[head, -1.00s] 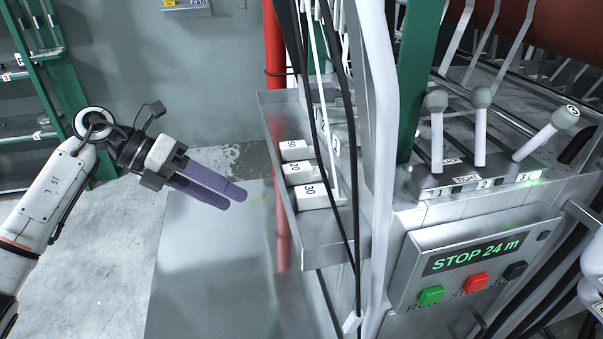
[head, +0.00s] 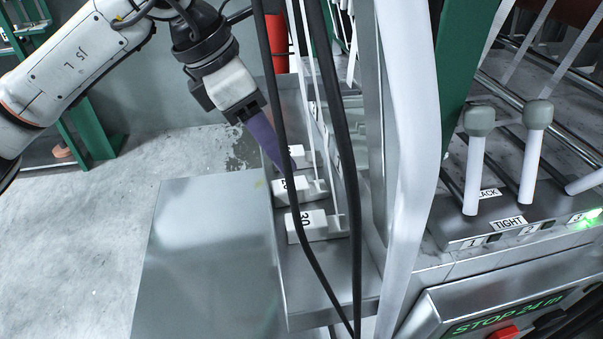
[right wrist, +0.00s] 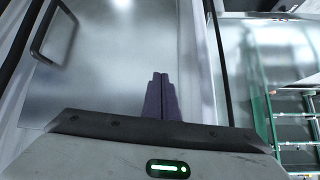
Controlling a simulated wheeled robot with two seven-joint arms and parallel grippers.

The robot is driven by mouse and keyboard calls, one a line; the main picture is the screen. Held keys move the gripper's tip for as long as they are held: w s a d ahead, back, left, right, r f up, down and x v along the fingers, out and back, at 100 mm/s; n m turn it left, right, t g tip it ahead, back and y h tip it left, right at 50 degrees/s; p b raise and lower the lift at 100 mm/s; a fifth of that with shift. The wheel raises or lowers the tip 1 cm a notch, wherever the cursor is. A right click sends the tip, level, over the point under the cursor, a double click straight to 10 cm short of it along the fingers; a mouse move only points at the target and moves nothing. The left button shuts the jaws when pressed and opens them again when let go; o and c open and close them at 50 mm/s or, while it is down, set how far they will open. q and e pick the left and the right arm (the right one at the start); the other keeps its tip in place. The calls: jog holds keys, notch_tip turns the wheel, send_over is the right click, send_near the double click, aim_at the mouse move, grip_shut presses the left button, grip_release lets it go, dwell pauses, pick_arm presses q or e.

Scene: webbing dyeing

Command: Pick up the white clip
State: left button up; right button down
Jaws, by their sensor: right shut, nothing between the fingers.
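Several white blocks with printed numbers sit in a row in a grey metal tray (head: 357,290) in the head view. The nearest block, marked 30 (head: 305,231), and the middle block (head: 285,196) show well; the far block (head: 298,153) is partly hidden. I cannot make out a separate white clip. My left gripper (head: 287,165), with purple fingers, points down over the tray beside the far and middle blocks; contact and finger gap cannot be told. My right gripper (right wrist: 160,76) is shut and empty in the right wrist view, in front of a metal panel.
Black cables (head: 328,100) hang in front of the tray. A white post (head: 408,130) and a lever panel (head: 500,225) stand to the right. A flat metal plate (head: 205,250) lies left of the tray. A green ladder-like frame (right wrist: 285,118) stands right in the right wrist view.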

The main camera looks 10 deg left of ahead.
aim_at(300, 182)
pick_arm(q)
jog(key=x, duration=0.3)
jog(key=shift+s+d+f, duration=0.15)
jog(key=shift+s+f, duration=0.1)
jog(key=shift+f, duration=0.1)
jog(key=shift+w+d+f, duration=0.1)
jog(key=shift+w+f, duration=0.05)
jog(key=shift+f, duration=0.2)
jog(key=x, duration=0.2)
jog(key=p+x, duration=0.1)
jog(key=x, duration=0.1)
jog(key=shift+w+f, duration=0.15)
jog(key=shift+w, duration=0.3)
jog(key=shift+w+f, duration=0.1)
jog(key=shift+f, duration=0.3)
pick_arm(e)
jog(key=shift+s+r, duration=0.4)
jog(key=shift+s, duration=0.4)
pick_arm(q)
jog(key=shift+c, duration=0.3)
jog(key=c, duration=1.1)
jog(key=shift+c, duration=0.3)
pick_arm(e)
jog(key=shift+s, duration=0.1)
pick_arm(q)
jog(key=shift+r, duration=0.15)
